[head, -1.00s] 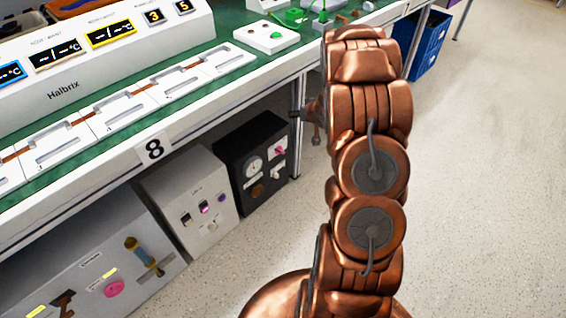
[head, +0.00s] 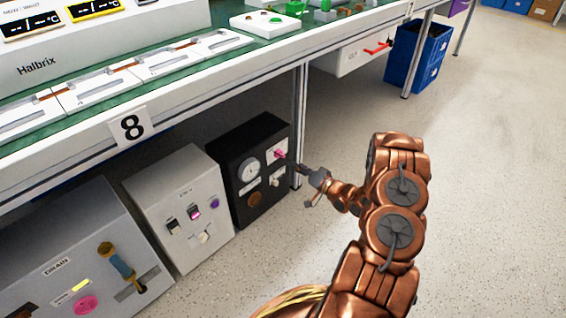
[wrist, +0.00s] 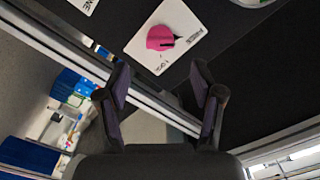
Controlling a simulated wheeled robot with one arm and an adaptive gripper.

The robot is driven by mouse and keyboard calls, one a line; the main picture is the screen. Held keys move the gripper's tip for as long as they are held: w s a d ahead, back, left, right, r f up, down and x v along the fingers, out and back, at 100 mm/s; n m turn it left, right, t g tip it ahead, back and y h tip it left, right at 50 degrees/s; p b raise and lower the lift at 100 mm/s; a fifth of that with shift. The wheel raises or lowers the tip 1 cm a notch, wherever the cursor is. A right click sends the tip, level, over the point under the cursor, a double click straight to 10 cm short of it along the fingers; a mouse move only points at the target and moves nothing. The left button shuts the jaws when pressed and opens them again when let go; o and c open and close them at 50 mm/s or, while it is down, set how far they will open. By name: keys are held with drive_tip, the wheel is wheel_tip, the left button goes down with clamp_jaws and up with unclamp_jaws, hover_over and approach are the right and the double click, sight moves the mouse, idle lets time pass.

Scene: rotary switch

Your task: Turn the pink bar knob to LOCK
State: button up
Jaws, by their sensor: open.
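The pink bar knob (head: 280,154) sits on a white plate at the upper right of the black box's front (head: 240,190). In the wrist view the pink knob (wrist: 168,38) shows on its white plate (wrist: 190,53), with a dark mark pointing toward the right of the picture. The small lettering on the plate is too blurred to read surely. My gripper (wrist: 161,82) is open and empty, its fingers apart, with the knob ahead of them and not between them. In the head view my gripper (head: 308,183) is just right of the black box.
A table leg (head: 300,125) stands close behind my gripper, at the black box's right. A grey box (head: 185,210) with switches stands left of the black box. The green-topped workbench (head: 200,70) overhangs them. The floor at the right is clear.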

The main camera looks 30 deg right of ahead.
sight(282, 156)
drive_tip(key=b+x, duration=0.2)
drive_tip(key=x, duration=0.3)
drive_tip(key=shift+w+a+f, duration=0.15)
drive_tip(key=shift+w+a, duration=0.05)
drive_tip(key=shift+w, duration=0.15)
drive_tip(key=shift+x, duration=0.9)
drive_tip(key=shift+c, duration=0.4)
drive_tip(key=c, duration=1)
drive_tip(key=shift+a, duration=0.1)
drive_tip(key=shift+c, duration=0.3)
